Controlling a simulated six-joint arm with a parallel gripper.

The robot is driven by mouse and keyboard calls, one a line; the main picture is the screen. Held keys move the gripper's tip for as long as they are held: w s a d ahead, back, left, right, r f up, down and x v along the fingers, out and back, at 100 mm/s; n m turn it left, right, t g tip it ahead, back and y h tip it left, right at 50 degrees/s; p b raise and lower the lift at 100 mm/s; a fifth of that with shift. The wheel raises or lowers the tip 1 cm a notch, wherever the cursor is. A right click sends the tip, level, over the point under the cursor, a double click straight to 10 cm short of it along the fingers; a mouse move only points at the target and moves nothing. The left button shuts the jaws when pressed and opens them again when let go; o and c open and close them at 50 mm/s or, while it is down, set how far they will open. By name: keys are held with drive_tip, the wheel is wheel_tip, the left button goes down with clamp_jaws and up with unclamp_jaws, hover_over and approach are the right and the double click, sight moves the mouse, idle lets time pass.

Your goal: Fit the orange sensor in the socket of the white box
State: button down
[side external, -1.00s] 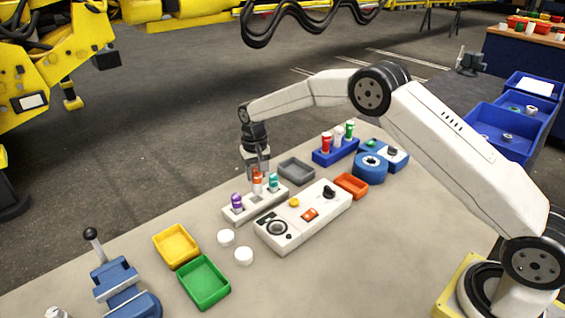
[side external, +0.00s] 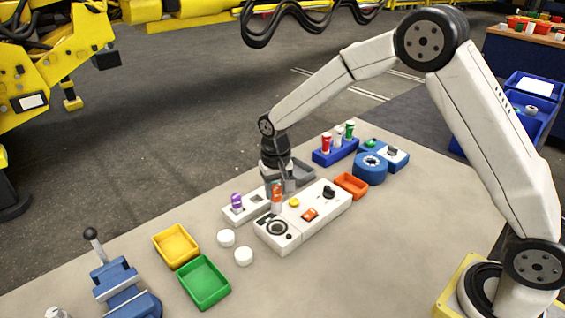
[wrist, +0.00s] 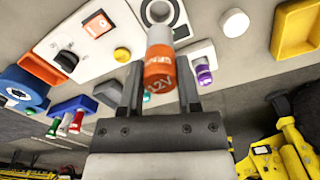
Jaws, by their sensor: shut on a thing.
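The orange sensor (side external: 276,196) has a pale lower end and is held between the jaws of my gripper (side external: 281,188). In the wrist view the sensor (wrist: 159,72) sits between both fingers of my gripper (wrist: 160,84). The white box (side external: 318,212) lies flat on the table, with a dark-ringed round socket (side external: 277,228) at its near left end. The socket's ring (wrist: 178,14) also shows in the wrist view, partly covered by the sensor. The sensor appears above the box's left end; I cannot tell the gap.
A white rack (side external: 255,209) with a purple sensor (side external: 236,201) stands behind the box. A grey tray (side external: 303,171) and an orange tray (side external: 351,185) are close by. Two white discs, a yellow tray (side external: 176,245) and a green tray (side external: 203,281) lie left.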

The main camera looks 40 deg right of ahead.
sight(277, 203)
drive_tip(key=shift+f, duration=0.15)
drive_tip(key=shift+f, duration=2.2)
drive_tip(key=shift+f, duration=2.15)
idle(1.1)
drive_tip(key=shift+c, duration=1.1)
unclamp_jaws()
drive_tip(key=shift+r, duration=3.5)
